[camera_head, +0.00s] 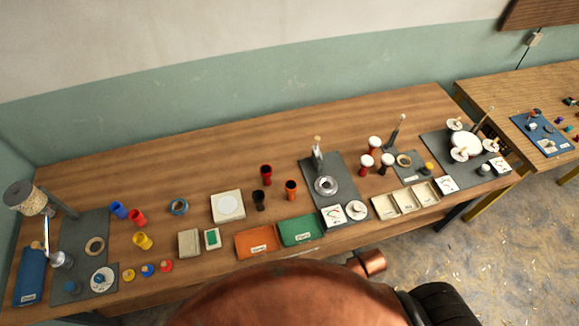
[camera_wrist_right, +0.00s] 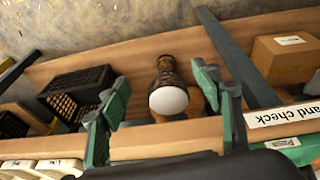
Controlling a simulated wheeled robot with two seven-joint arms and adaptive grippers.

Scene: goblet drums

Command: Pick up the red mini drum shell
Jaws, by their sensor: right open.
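A dark red cup-like drum shell (camera_head: 266,174) stands near the middle of the long workbench in the head view, behind a black shell (camera_head: 258,200) and an orange shell (camera_head: 291,190). A brighter red shell (camera_head: 137,218) is at the left, between a blue shell (camera_head: 119,210) and a yellow shell (camera_head: 143,240). My right gripper (camera_wrist_right: 162,84) is open in the right wrist view, its green fingers apart. A brown goblet drum with a white head (camera_wrist_right: 168,92) shows between the fingers, seemingly beyond them. No red shell shows there. My left gripper is not in view.
An orange tray (camera_head: 256,242) and a green tray (camera_head: 300,231) lie along the bench's front edge. A grey mat (camera_head: 336,178) with a metal ring and post is right of the shells. The right wrist view shows a black crate (camera_wrist_right: 78,90) and a brown box (camera_wrist_right: 284,62).

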